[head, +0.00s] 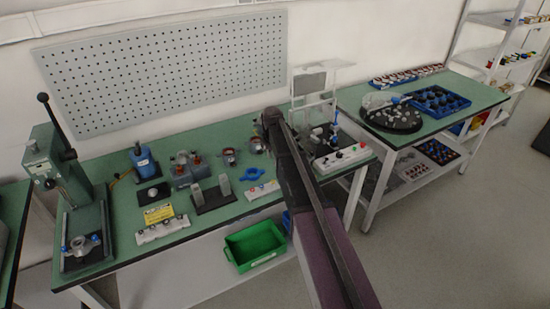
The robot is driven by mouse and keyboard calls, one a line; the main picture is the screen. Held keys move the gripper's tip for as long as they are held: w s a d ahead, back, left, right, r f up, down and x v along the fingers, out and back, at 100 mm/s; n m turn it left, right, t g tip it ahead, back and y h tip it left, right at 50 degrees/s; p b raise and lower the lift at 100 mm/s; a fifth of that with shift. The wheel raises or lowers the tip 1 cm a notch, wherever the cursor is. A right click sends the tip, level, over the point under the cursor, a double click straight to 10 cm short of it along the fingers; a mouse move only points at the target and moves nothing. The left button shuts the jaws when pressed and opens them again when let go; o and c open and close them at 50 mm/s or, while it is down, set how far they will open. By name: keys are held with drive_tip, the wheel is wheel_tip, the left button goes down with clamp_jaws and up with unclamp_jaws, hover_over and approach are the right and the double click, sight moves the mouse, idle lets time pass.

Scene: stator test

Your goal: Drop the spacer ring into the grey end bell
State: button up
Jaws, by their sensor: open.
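My arm crosses the middle of the head view from the bottom edge up to the bench. Its fingers cannot be made out. A round grey part (151,192) lies on a small black plate on the bench; whether it is the grey end bell is unclear at this size. Another grey round piece (82,244) with blue ends sits on the base of the lever press. A blue ring-like piece with side lugs (254,174) lies left of my arm. I cannot identify the spacer ring for certain; my arm hides part of the bench.
The lever press (65,180) stands at the bench's left end. A black block with grey uprights (213,197) and a yellow box (158,214) stand nearer the front. A green bin (255,246) is below the bench. A second green table (465,92) holds blue trays at right.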

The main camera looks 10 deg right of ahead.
drive_tip(key=b, duration=0.6)
hover_over(273, 182)
drive_tip(key=shift+w+a+f, duration=0.1)
drive_tip(key=shift+f, duration=1.35)
drive_tip(key=shift+w+f, duration=0.1)
drive_tip(key=shift+f, duration=1.35)
drive_tip(key=shift+p, duration=0.3)
drive_tip(key=shift+s+f+b, duration=0.15)
drive_tip(key=shift+f+b, duration=0.1)
drive_tip(key=shift+b, duration=0.05)
drive_tip(key=shift+f+b, duration=2.25)
drive_tip(key=shift+f, duration=0.1)
drive_tip(key=shift+c, duration=0.2)
drive_tip(key=c, duration=0.5)
drive_tip(key=shift+r, duration=0.2)
